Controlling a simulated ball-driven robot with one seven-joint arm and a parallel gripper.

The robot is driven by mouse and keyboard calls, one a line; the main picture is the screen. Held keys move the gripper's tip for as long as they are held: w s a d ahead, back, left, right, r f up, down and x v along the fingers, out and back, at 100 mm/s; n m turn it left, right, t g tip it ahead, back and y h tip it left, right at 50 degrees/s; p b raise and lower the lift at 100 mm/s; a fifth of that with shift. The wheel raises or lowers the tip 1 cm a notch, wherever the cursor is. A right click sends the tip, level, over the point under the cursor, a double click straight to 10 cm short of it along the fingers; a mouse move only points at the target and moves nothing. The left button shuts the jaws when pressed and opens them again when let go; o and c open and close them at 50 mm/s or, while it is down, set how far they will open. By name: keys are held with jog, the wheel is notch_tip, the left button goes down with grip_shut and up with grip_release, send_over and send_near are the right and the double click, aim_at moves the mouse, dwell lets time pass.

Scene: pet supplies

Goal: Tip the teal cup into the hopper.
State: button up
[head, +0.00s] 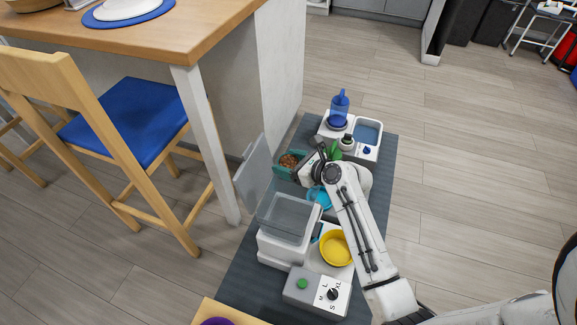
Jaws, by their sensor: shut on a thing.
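The teal cup (283,169) is held off the floor mat, with brown kibble (289,160) visible in its open top. It looks roughly upright. My gripper (305,167) is shut on the cup from its right side; the arm hides part of the grip. The hopper (287,222) is a clear, open-topped bin on a white feeder body (286,249), nearer than the cup. Its grey lid (253,172) stands open on the left. The cup is beyond the hopper's far edge, apart from it. No kibble is discernible in the hopper.
A yellow bowl (336,250) sits right of the feeder, behind a grey control box (303,284) with a dial. A light-blue item (318,197) is partly under my arm. A blue bottle (340,107) and water basin (367,133) stand at the mat's far end. A table leg (207,140) is left.

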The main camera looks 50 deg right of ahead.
jog(key=shift+f+b, duration=2.4)
jog(key=shift+b, duration=0.7)
jog(key=shift+s+a+f, duration=0.1)
jog(key=shift+a, duration=0.1)
jog(key=s+a+r, duration=0.1)
jog(key=a, duration=0.9)
jog(key=s+a+r, duration=0.1)
jog(key=s+a, duration=0.1)
jog(key=a, duration=0.8)
notch_tip(320, 180, up, 17)
jog(key=s+a+p, duration=0.1)
jog(key=a+p, duration=0.1)
jog(key=p, duration=2.3)
jog(key=shift+s+a+f, duration=0.2)
jog(key=shift+s+a, duration=0.1)
jog(key=shift+s, duration=0.05)
